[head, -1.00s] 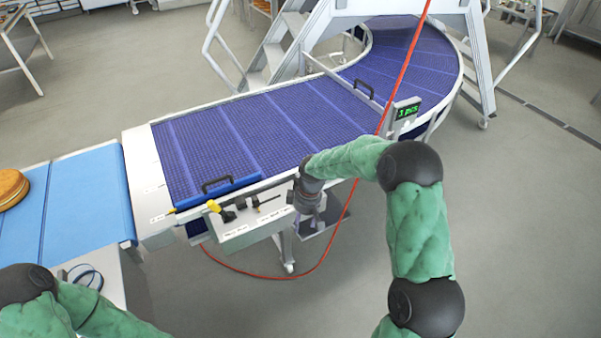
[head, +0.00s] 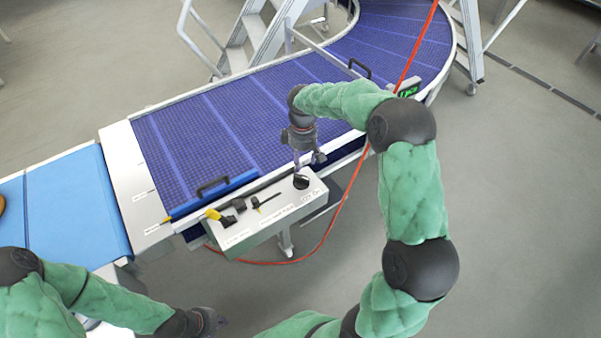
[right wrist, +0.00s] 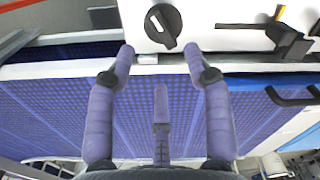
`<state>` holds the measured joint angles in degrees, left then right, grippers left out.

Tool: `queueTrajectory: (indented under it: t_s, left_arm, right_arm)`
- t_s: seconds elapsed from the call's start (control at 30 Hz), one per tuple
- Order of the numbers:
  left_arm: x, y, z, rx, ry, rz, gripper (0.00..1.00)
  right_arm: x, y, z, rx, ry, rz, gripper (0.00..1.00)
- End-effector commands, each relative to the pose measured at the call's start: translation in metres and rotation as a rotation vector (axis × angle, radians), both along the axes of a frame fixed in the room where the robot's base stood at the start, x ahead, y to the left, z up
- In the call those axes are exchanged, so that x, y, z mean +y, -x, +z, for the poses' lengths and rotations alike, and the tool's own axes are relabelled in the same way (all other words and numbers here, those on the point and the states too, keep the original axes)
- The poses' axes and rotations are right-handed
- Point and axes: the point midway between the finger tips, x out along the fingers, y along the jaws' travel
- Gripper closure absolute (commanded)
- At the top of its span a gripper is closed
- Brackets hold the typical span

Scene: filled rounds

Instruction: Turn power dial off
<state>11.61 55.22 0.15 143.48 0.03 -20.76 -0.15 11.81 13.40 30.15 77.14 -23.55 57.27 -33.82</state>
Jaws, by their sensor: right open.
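The power dial is a round black knob (head: 301,182) on the right end of a white control box (head: 262,222) at the conveyor's near side. The right wrist view shows the dial (right wrist: 163,25) with its grip bar slightly tilted. My right gripper (right wrist: 160,50) is open and empty. Its fingertips lie to either side and just short of the dial in that view, apart from it. In the head view my right gripper (head: 309,160) hangs just above the dial. My left gripper (head: 212,320) is at the bottom, low and away from the box; its fingers are too unclear to read.
The box also carries a yellow-and-black switch (head: 221,217) and a black lever (head: 265,199). A blue bar with a black handle (head: 213,186) lies behind them. The purple conveyor (head: 207,136) curves away, and a red cable (head: 343,203) passes behind my right arm.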

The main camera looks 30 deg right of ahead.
Motion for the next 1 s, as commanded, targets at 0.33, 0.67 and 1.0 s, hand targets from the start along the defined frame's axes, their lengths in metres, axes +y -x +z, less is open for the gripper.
queueTrajectory:
  t_s: [0.33,0.67,1.0]
  left_arm:
    - [0.0,-0.001,-0.011,-0.001,0.0,0.0,1.0]
    - [0.0,-0.001,-0.014,-0.001,0.0,0.0,1.0]
    - [0.0,-0.001,-0.014,-0.001,0.0,0.0,1.0]
  right_arm:
    - [0.0,0.001,-0.063,0.003,-0.001,0.001,0.48]
    - [0.0,0.0,-0.085,0.001,-0.001,-0.001,0.48]
    - [0.0,0.0,-0.086,0.001,-0.001,-0.001,0.74]
